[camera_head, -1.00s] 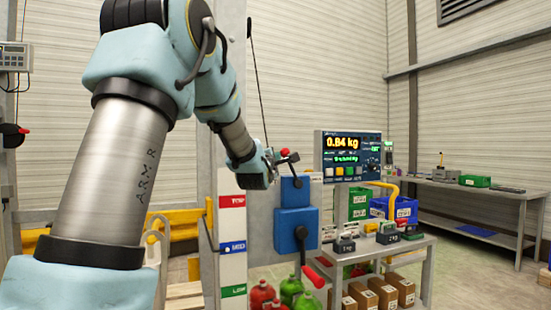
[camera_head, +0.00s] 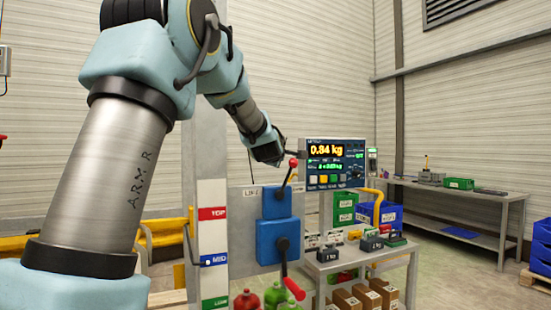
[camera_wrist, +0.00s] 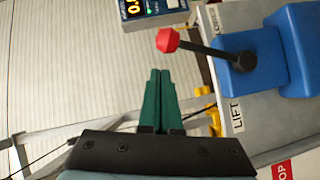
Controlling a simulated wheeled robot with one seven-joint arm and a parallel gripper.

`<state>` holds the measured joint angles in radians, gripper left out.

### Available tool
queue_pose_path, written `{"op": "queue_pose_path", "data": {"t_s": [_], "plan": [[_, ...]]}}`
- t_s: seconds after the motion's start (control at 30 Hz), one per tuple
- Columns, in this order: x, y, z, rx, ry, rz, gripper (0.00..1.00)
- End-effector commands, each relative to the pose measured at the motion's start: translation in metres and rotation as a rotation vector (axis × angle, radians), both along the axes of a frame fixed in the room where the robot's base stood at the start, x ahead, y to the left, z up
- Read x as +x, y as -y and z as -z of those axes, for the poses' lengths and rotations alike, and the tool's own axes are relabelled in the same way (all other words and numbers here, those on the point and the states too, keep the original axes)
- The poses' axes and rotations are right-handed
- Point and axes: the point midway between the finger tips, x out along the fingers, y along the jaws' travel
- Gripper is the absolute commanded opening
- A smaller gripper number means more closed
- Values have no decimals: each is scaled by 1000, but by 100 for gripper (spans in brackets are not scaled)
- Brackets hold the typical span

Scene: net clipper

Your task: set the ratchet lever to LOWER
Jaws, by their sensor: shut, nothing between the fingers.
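The ratchet lever (camera_head: 287,178) is a black arm with a red knob (camera_head: 294,163), on a blue housing (camera_head: 280,205). In the head view it leans up and to the right. In the wrist view the lever (camera_wrist: 207,51) angles toward the LOWER label (camera_wrist: 215,18), away from the LIFT label (camera_wrist: 237,113). My gripper (camera_wrist: 160,72) is shut and empty, its green fingertips just short of the red knob in the picture. In the head view the fingers are hard to make out beside my dark wrist.
A crank with a red grip (camera_head: 294,289) hangs below the blue housing. A TOP/MID/LOW post (camera_head: 213,250) stands left, its marker at MID. A display (camera_head: 333,163) reading 0.84 kg stands behind right, above a bench (camera_head: 370,255) with weights.

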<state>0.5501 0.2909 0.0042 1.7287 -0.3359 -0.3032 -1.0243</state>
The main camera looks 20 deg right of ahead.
Motion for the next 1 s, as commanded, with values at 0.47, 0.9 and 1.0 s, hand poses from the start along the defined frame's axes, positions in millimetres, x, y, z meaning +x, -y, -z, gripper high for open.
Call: {"op": "queue_pose_path", "data": {"t_s": [0.47,0.9,1.0], "plan": [[3,26,1,-3,1,0,0],[3,30,2,-2,0,3,0],[3,31,2,-2,0,4,0]]}}
